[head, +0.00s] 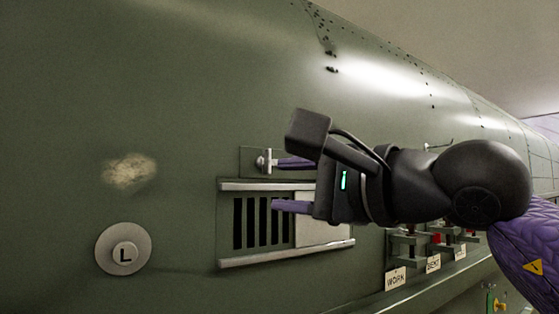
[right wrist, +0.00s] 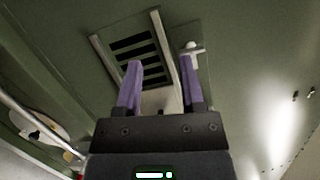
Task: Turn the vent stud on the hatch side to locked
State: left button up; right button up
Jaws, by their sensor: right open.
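The vent stud (head: 264,161) is a small pale metal stud with a crossbar, on a plate just above the vent's upper rail. It also shows in the right wrist view (right wrist: 193,48), at the tip of one purple finger. The vent (head: 251,222) has dark slots between two metal rails, with a pale plate covering its right part. My right gripper (head: 276,184) is open, with one finger level with the stud and the other in front of the vent. I cannot tell whether the upper finger touches the stud. No locked marking is legible. My left gripper is not in view.
A round disc marked L (head: 123,249) sits on the green skin at lower left. A scuffed patch (head: 130,171) is above it. At right, below my arm, a ledge holds small parts with WORN (head: 396,279) and BENT (head: 433,263) labels.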

aim_at(274, 163)
jog(key=d+r+t+h, duration=0.3)
jog(key=d+h, duration=0.1)
jog(key=shift+m, duration=0.3)
jog(key=p+x, duration=0.1)
jog(key=x, duration=0.2)
jog(key=p+x, duration=0.2)
jog(key=x, duration=0.1)
jog(key=p+x, duration=0.2)
jog(key=x, duration=0.1)
jog(key=shift+r, duration=0.4)
jog(key=shift+w+a+f, duration=0.15)
jog(key=shift+w+a, duration=0.2)
jog(key=shift+w, duration=0.1)
jog(key=shift+f, duration=0.1)
grip_shut()
